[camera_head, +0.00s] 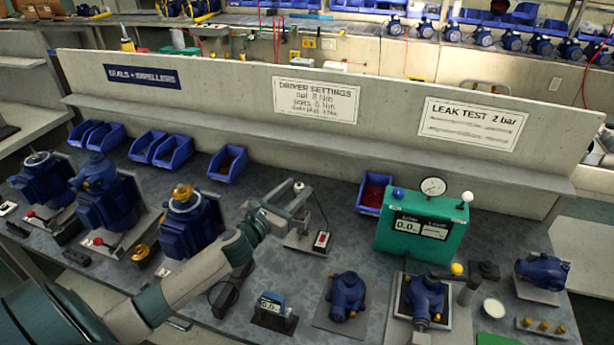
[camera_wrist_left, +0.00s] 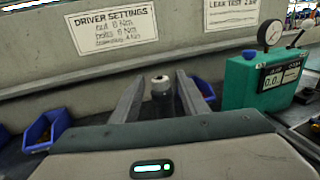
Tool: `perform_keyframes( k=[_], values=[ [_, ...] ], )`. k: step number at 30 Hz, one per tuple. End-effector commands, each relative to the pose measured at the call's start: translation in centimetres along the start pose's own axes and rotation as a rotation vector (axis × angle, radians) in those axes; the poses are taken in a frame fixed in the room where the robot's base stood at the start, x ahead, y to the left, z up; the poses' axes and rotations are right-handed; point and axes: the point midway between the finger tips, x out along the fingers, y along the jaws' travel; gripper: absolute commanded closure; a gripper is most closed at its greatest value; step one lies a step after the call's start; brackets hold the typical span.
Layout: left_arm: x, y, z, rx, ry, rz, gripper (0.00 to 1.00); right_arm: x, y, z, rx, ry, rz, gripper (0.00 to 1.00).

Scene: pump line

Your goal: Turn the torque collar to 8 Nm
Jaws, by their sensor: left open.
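A small upright cylinder with a light cap (camera_head: 299,186) stands at the back middle of the bench; it looks like the driver with the torque collar. It also shows in the left wrist view (camera_wrist_left: 160,86), between my fingers. My left gripper (camera_head: 291,203) is open, one finger on each side of the cylinder; I cannot tell whether either touches it. The collar's scale is too small to read, and its lower part is hidden by the gripper. The driver settings sign (camera_head: 316,101) shows an 8 Nm line first. My right gripper is not in view.
A green leak tester (camera_head: 425,228) with a gauge stands to the right. Blue pumps stand at left (camera_head: 190,222) and front (camera_head: 347,296).

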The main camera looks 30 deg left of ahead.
Motion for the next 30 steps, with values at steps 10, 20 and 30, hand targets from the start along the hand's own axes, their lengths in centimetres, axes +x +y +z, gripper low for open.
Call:
perform_keyframes(
  k=[10, 20, 30],
  values=[
    [4.9, 0.0, 0.2, -0.002, -0.001, 0.001, 0.59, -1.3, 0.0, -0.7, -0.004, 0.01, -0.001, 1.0],
    [6.3, -0.1, 0.0, 0.0, 0.0, -0.001, 0.59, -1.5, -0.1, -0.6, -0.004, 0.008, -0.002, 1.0],
    [6.3, 0.0, 0.0, 0.0, 0.0, -0.001, 0.9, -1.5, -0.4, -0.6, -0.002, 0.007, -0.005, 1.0]
  ],
)
